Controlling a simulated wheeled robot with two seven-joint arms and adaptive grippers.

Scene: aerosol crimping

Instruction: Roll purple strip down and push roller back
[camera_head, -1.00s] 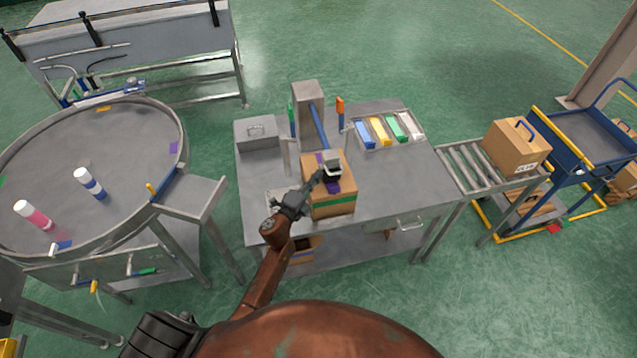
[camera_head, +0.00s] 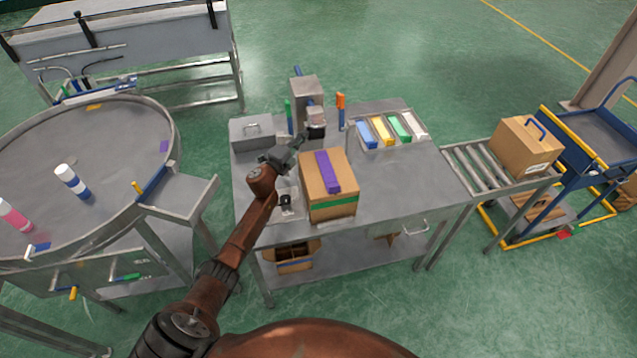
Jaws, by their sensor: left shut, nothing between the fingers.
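A purple strip (camera_head: 328,172) lies along the top of a cardboard box (camera_head: 330,205) on the steel workbench. A green band runs across the box's near side. The roller head (camera_head: 315,122), grey and black, is at the upright post (camera_head: 305,92) behind the box, clear of the strip. My left gripper (camera_head: 298,142) is shut and empty, left of the box's far corner and just below the roller head; I cannot tell if they touch. My right gripper is out of view.
A grey metal case (camera_head: 254,131) stands at the bench's back left. A tray of blue, yellow, green and white blocks (camera_head: 390,130) is at back right. A roller conveyor (camera_head: 478,168) with another box (camera_head: 526,146) adjoins on the right. A round table (camera_head: 80,150) stands left.

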